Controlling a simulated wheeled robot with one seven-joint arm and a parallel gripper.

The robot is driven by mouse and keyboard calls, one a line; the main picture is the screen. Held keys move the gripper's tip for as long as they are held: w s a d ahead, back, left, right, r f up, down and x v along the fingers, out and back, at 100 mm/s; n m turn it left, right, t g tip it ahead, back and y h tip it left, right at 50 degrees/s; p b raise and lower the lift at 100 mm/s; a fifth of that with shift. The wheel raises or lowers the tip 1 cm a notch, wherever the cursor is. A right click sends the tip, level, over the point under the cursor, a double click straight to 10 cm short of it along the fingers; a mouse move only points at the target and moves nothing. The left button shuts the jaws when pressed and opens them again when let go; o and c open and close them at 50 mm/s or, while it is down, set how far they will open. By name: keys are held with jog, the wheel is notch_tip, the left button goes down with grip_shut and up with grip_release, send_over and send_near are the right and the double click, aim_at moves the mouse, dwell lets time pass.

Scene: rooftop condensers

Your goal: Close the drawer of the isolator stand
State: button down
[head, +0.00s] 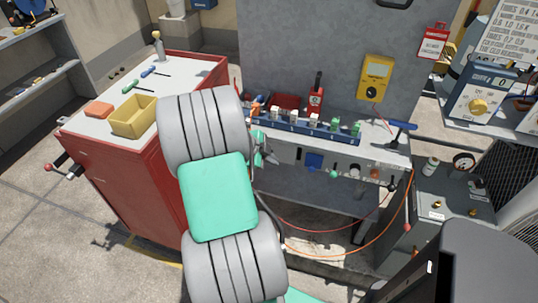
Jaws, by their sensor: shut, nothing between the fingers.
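The isolator stand is a grey bench with a tall back panel (300,60) in the middle of the head view. A front strip (290,154) below its worktop carries a blue square and several small knobs. It may be the drawer front, but I cannot tell how far out the drawer stands. My gripper (268,157) shows only in part beyond my large grey and green arm, near the left end of the strip. It is shut and empty. My arm hides part of the stand's left side, and I cannot tell whether my gripper touches it.
A red cabinet (110,178) stands at left, with a yellow bin (134,115) and screwdrivers on top. A yellow meter (375,78) hangs on the back panel. A blue-handled tool (400,125) lies at the worktop's right. Orange cables loop below. A grey gauge box (450,205) stands at right.

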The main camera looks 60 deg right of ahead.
aim_at(282, 157)
jog(key=d+f, duration=0.1)
jog(key=d, duration=0.1)
jog(key=d+f, duration=0.2)
jog(key=s+d+f, duration=0.1)
jog(key=d, duration=0.1)
jog(key=shift+d+f+p, duration=0.15)
jog(key=shift+d+p, duration=0.05)
jog(key=shift+p, duration=0.1)
jog(key=shift+d, duration=0.15)
